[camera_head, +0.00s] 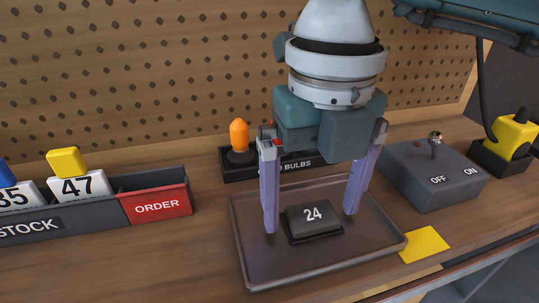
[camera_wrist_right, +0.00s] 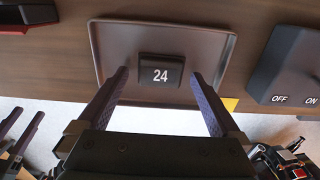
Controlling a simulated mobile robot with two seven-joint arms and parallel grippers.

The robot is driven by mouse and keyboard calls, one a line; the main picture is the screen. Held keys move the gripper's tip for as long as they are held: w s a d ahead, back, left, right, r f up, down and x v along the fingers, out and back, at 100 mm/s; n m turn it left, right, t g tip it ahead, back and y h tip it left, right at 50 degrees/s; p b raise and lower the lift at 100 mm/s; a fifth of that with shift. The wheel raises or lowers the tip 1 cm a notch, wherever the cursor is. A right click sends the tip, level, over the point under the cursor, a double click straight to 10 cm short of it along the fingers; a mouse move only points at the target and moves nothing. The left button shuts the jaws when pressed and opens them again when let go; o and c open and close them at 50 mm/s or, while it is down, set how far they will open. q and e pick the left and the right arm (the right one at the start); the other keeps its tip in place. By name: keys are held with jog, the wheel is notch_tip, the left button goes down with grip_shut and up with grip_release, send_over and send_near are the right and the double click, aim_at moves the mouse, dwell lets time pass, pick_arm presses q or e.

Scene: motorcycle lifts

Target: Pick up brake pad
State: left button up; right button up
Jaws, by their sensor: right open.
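The brake pad, a dark block marked 24 (camera_head: 313,221), lies flat in a shallow brown tray (camera_head: 262,272). It also shows in the right wrist view (camera_wrist_right: 160,72), centred between the fingers. My right gripper (camera_head: 310,222) points down over the tray, open and empty. Its two purple fingers stand on either side of the pad, with a visible gap on each side. I cannot tell whether the fingertips touch the tray. Dark fingers of my left gripper (camera_wrist_right: 29,110) show at the left edge of the right wrist view, apart from each other. The left gripper is outside the head view.
A bulb bin with an orange bulb (camera_head: 239,136) stands behind the tray. A grey OFF/ON switch box (camera_head: 430,172) and a yellow note (camera_head: 424,244) are to the right. A stock/order rack (camera_head: 155,195) is at left. A pegboard (camera_head: 130,70) closes off the back.

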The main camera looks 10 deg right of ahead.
jog(key=shift+f, duration=0.35)
jog(key=c, duration=1.3)
jog(key=shift+c, duration=0.3)
jog(key=shift+w+r, duration=0.1)
jog(key=shift+r, duration=0.1)
